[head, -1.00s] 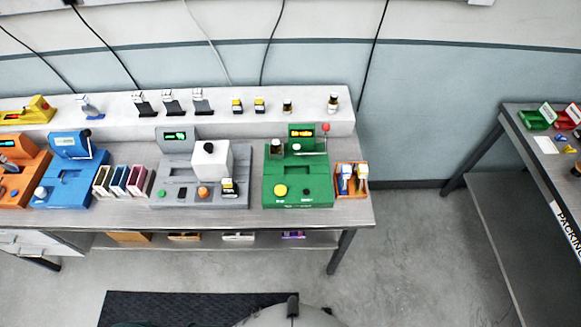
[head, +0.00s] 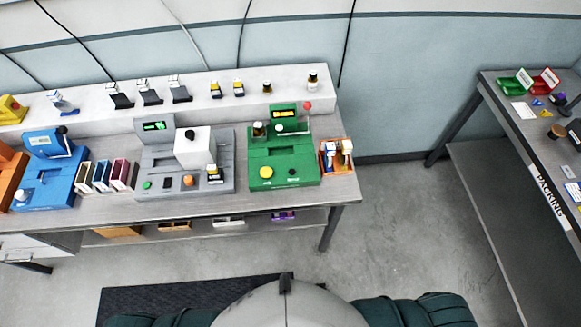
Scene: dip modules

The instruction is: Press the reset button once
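No button's label is legible, so I cannot tell which one is the reset button. The green station (head: 283,172) on the bench has a yellow round button (head: 266,172) and a small black button (head: 292,173) on its front. The grey station (head: 160,181) to its left has a small green button (head: 147,185) and an orange button (head: 188,181). A white block with a black knob (head: 194,148) stands on the grey station. Neither gripper is in the head view.
A blue station (head: 40,190) and an orange one stand farther left. An orange bin (head: 333,170) sits by the bench's right end. A packing table (head: 535,165) stands at the right, with open floor (head: 410,215) between. A dark mat (head: 130,302) lies in front.

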